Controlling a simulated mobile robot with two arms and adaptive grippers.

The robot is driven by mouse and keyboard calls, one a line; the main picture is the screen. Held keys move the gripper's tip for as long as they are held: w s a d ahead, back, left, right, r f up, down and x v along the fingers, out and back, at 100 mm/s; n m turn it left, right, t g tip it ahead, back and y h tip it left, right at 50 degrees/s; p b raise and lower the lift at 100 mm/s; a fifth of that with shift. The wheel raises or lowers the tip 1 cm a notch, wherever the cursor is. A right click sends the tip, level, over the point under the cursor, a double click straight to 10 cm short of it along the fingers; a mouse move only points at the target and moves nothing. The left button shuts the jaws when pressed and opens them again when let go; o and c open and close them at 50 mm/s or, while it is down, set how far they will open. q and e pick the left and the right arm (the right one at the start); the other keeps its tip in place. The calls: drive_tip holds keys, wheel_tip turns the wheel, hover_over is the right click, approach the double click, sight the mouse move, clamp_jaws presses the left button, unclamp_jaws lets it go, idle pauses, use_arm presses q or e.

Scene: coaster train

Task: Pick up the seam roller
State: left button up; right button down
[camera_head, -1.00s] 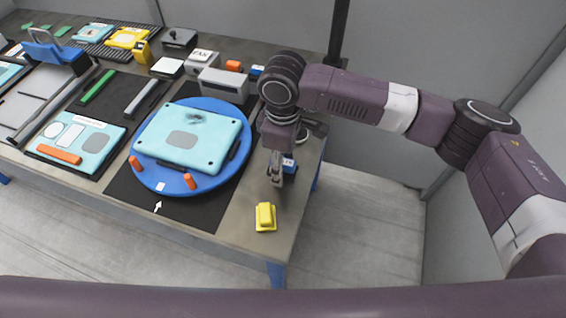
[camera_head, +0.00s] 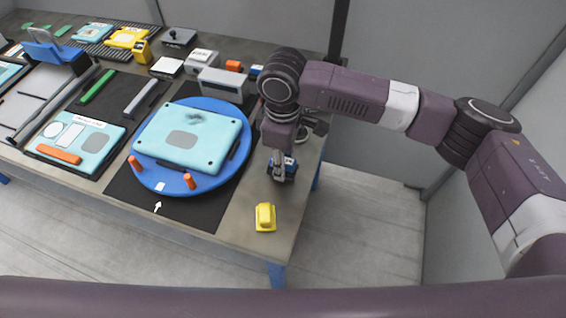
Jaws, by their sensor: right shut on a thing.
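My right gripper (camera_head: 282,172) points down over the right edge area of the bench, to the right of the blue turntable. It is shut on a small blue thing with a dark part, which appears to be the seam roller (camera_head: 291,172). The gripper's fingers hide much of it, and I cannot tell whether it still touches the bench top. My left gripper is not in view.
A yellow block (camera_head: 265,217) sits near the bench's front right corner. The blue turntable (camera_head: 143,170) carries a light-blue panel (camera_head: 215,152) and orange pegs. A grey box (camera_head: 223,85) stands behind it. Bare bench lies around the yellow block.

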wheel_tip(320, 180, up, 20)
drive_tip(key=b, duration=0.2)
drive_tip(key=shift+f, duration=0.15)
